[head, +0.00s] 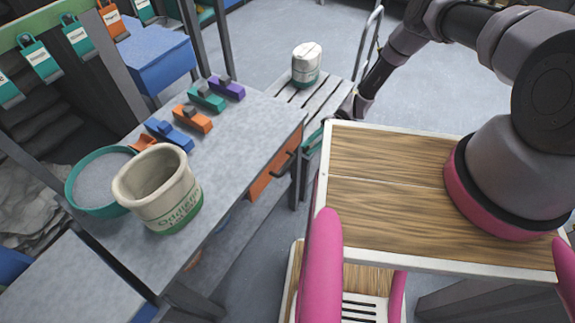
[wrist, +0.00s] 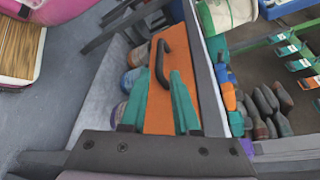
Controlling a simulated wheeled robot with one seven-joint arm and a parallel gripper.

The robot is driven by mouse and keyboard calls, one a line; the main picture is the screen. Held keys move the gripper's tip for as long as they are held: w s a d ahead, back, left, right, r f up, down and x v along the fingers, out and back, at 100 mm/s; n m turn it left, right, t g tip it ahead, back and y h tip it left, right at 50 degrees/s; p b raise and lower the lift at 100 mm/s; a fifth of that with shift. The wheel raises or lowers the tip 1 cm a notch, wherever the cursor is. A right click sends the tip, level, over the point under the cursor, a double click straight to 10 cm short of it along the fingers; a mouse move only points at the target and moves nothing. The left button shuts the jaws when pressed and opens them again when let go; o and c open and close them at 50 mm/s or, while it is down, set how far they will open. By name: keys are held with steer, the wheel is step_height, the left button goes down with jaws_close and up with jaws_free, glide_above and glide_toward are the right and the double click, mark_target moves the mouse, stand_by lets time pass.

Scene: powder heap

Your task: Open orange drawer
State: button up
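The orange drawer front (head: 270,176) is set under the grey tabletop on its right side and looks flush with the table edge. It also shows in the wrist view (wrist: 158,118). Its dark bar handle (head: 285,162) appears in the wrist view (wrist: 160,62) as a curved bar. My gripper (wrist: 158,76) has two teal fingers spread apart with nothing between them that I can see held. The handle lies at or just past the fingertips; I cannot tell whether they touch. In the head view, my gripper (head: 313,141) is beside the drawer, partly hidden.
On the tabletop (head: 240,135) stand a cream sack (head: 158,190), a teal bowl of grey powder (head: 98,180) and several coloured blocks (head: 192,118). A slatted bench (head: 318,92) holds a white and green container (head: 306,64). Open floor (head: 260,35) lies behind.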

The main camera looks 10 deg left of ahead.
mark_target(287, 165)
steer(key=x, duration=1)
steer(key=shift+s+a, duration=0.1)
steer(key=shift+s, duration=0.05)
jaws_close()
stand_by(1.1)
